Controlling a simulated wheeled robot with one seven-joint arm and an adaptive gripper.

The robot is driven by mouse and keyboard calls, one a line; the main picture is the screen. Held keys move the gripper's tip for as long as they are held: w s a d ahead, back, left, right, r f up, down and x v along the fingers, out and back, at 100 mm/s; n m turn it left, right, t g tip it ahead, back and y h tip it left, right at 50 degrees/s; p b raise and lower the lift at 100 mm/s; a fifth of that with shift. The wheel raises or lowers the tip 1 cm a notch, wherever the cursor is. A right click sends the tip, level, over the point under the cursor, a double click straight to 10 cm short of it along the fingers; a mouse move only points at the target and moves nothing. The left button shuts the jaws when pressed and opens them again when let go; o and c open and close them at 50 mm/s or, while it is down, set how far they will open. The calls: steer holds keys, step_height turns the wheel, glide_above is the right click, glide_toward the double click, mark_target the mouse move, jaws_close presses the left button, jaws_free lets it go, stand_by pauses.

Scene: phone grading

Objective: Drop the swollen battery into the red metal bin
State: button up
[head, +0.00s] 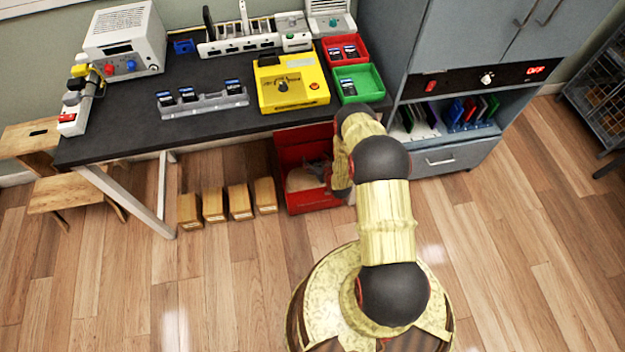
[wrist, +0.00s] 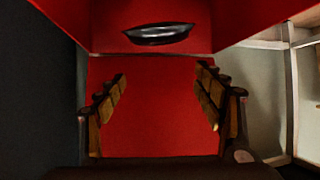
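The red metal bin (head: 309,200) stands on the floor under the table's front edge. Its upright red panel is at the back and beige material shows inside. My gripper (head: 318,170) is at the bin's opening, partly hidden by my arm. In the wrist view my gripper (wrist: 160,100) has its two fingers wide apart, with only red surface (wrist: 155,120) visible between them. A dark oval piece (wrist: 158,33), perhaps a handle, is on the red surface beyond. I cannot pick out a swollen battery in either view.
The black table (head: 130,110) holds a grey slotted rack (head: 205,104), a yellow device (head: 291,85), and red (head: 360,56) and green (head: 352,95) trays. Several wooden blocks (head: 239,201) stand left of the bin. A grey cabinet (head: 445,160) is at right. The front floor is clear.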

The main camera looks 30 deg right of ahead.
steer(key=o, duration=0.3)
steer(key=shift+o, duration=0.2)
steer(key=d+v, duration=0.1)
steer(key=v, duration=1.1)
steer(key=shift+a, duration=0.5)
